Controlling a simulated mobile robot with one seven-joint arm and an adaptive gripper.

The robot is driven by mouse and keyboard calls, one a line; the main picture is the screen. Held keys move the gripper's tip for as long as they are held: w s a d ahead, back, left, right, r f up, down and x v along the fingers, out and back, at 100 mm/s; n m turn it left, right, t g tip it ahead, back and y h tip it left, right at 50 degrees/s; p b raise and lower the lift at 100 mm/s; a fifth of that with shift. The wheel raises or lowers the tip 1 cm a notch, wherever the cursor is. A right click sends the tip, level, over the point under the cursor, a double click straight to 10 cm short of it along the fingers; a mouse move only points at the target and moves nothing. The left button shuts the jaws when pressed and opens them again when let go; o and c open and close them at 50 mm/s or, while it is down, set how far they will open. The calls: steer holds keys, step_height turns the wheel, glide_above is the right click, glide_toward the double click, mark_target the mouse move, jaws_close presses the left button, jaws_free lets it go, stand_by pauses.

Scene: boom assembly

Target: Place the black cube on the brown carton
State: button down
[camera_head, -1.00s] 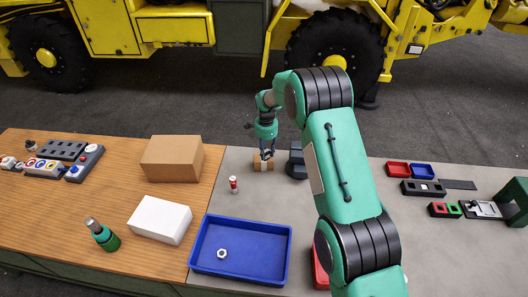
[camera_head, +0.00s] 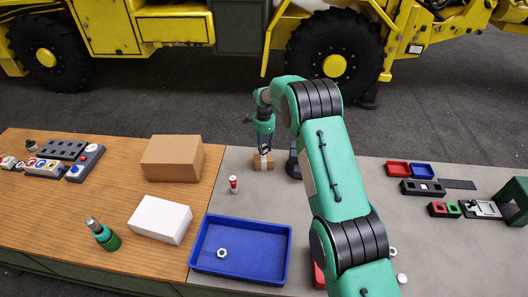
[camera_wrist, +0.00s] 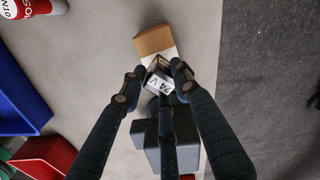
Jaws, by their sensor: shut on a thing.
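The black cube (camera_wrist: 157,68), with a white "24 V" label, is between my fingertips in the wrist view. My gripper (camera_wrist: 158,72) is shut on it. A small carton, brown with a white band (camera_wrist: 153,40), lies just beyond and under the cube. The cube overlaps the carton's near part in that view; I cannot tell whether they touch. In the head view my gripper (camera_head: 265,153) points down over the small carton (camera_head: 262,162) on the grey table, and the fingers largely hide the cube. A larger plain brown box (camera_head: 172,158) stands on the wooden table.
A dark grey block (camera_head: 294,164) stands right beside the small carton; it also shows under my fingers in the wrist view (camera_wrist: 186,130). A red and white can (camera_head: 233,184) stands in front, left. A blue tray (camera_head: 240,250) holds a nut. A white box (camera_head: 160,219) is further left.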

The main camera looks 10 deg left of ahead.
mark_target(264, 151)
steer(key=shift+f, duration=1.6)
steer(key=shift+f, duration=0.1)
steer(key=c, duration=1.3)
jaws_free()
step_height(264, 151, up, 12)
steer(key=shift+r, duration=0.1)
